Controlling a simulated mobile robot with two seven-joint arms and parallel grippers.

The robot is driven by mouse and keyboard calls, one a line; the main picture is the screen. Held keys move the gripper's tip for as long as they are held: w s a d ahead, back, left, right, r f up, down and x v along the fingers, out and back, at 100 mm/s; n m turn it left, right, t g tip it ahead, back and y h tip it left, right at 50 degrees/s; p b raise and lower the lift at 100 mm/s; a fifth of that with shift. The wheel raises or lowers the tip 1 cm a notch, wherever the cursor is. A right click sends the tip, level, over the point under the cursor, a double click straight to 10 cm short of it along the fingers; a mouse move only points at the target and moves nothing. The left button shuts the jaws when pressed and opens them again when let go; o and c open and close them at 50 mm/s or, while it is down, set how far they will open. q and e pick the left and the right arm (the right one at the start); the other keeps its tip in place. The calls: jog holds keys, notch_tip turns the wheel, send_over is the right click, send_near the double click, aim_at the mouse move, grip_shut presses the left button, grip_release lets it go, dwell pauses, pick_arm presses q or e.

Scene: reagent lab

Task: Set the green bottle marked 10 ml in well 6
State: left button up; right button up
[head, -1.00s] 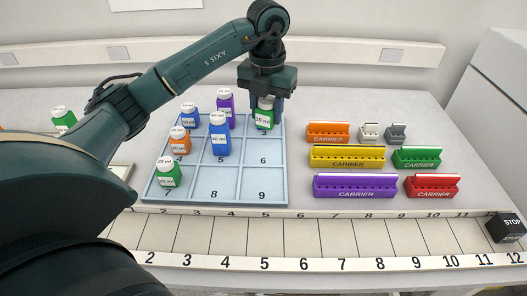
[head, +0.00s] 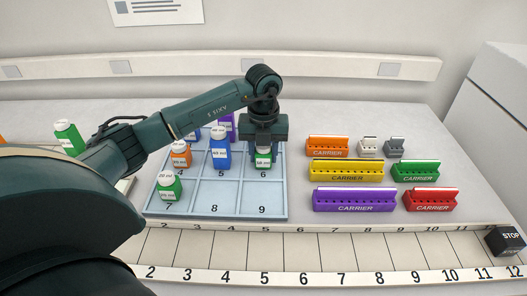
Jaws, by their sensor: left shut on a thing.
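A green bottle with a white label (head: 263,160) is in my left gripper (head: 264,150), whose fingers are shut around it. The bottle is upright, at well 6 of the blue-grey tray (head: 240,207), just behind the printed 6. The gripper hides its cap, and the label is too small to read surely. I cannot tell whether its base touches the well floor. My right gripper is not in view.
A blue bottle (head: 220,152) stands in well 5, an orange bottle (head: 181,155) in well 4, a green bottle (head: 169,187) in well 7. Wells 8 and 9 are empty. Carriers, such as the yellow one (head: 346,171), stand right of the tray. A numbered track (head: 330,251) runs in front.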

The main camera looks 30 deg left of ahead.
pick_arm(q)
jog(key=shift+f, duration=0.1)
jog(key=shift+f, duration=0.15)
jog(key=o, duration=1)
notch_tip(320, 180, up, 12)
jog(key=shift+r+b, duration=0.2)
jog(key=shift+b, duration=0.35)
